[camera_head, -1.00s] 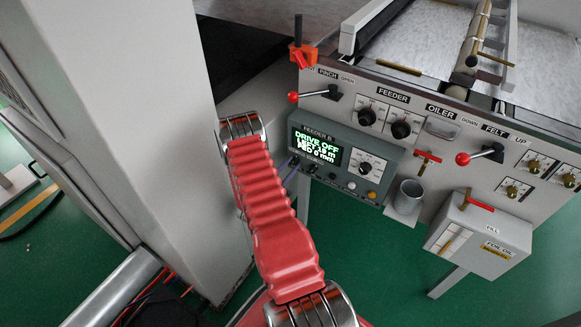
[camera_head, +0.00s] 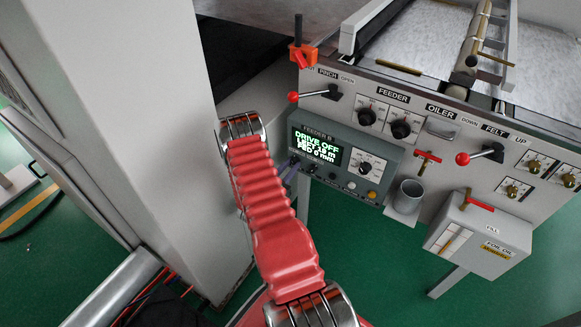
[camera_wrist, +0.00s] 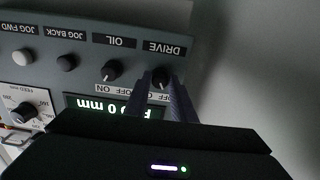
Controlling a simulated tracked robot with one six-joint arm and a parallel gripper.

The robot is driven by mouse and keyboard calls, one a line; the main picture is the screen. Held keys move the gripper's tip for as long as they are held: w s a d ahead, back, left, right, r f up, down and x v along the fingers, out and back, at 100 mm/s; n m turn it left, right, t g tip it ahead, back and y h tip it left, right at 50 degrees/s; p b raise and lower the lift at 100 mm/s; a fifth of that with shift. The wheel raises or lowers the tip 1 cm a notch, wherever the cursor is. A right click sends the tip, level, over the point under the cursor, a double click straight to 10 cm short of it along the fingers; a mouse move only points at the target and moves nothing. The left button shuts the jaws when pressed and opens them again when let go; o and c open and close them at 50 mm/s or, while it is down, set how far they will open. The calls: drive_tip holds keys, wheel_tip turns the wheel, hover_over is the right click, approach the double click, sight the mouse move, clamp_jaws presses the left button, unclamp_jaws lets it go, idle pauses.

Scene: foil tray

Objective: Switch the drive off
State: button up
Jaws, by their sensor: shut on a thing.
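The feeder console (camera_head: 381,150) is a grey-green box on the machine's front, and its lit display (camera_head: 318,147) reads DRIVE OFF. In the wrist view the panel is upside down. The dark DRIVE knob (camera_wrist: 160,74) sits under the DRIVE label (camera_wrist: 165,47). My gripper (camera_wrist: 160,88) is shut on this knob, one dark finger on each side. In the head view my gripper (camera_head: 289,172) shows as small bluish fingers at the console's lower left. The fingers partly cover the knob's position marks, and I cannot read its pointer surely.
The OIL knob (camera_wrist: 112,70) is close beside the DRIVE knob, with the JOG BACK button (camera_wrist: 67,62) beyond it. A metal cup (camera_head: 408,196) hangs right of the console. A grey cabinet (camera_head: 190,130) stands close on the left.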

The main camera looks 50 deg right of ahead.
drive_tip(key=shift+f, duration=0.1)
clamp_jaws()
drive_tip(key=o, duration=1.1)
unclamp_jaws()
drive_tip(key=shift+c, duration=0.2)
drive_tip(key=shift+a, duration=0.1)
drive_tip(key=s+a, duration=0.1)
drive_tip(key=a, duration=1.2)
drive_tip(key=shift+a, duration=0.3)
drive_tip(key=shift+s, duration=0.2)
